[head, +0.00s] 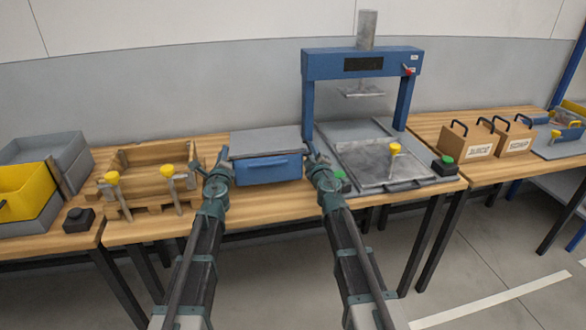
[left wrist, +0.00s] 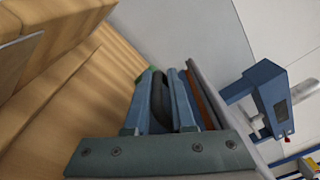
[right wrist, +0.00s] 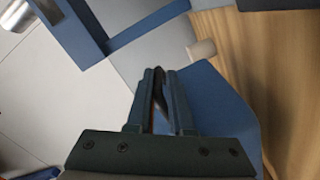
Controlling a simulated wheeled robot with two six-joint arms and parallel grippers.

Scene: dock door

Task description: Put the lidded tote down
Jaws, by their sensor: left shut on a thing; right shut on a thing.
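The lidded tote is a blue box (head: 268,170) with a grey lid (head: 266,141), in the middle of the head view between the wooden frame and the press. It looks level; whether it touches the table top is hard to tell. My left gripper (head: 222,160) is shut on the tote's left end, and my right gripper (head: 312,157) is shut on its right end. The left wrist view shows the left fingers (left wrist: 165,100) closed at the tote's side. The right wrist view shows the right fingers (right wrist: 158,95) closed beside the blue wall (right wrist: 215,95).
A wooden pallet-like frame (head: 150,178) with yellow-topped clamps stands left of the tote. A blue press (head: 362,64) and a metal plate (head: 375,165) stand right of it. A yellow bin (head: 25,190) is far left. Two brown boxes (head: 468,143) are on the right table.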

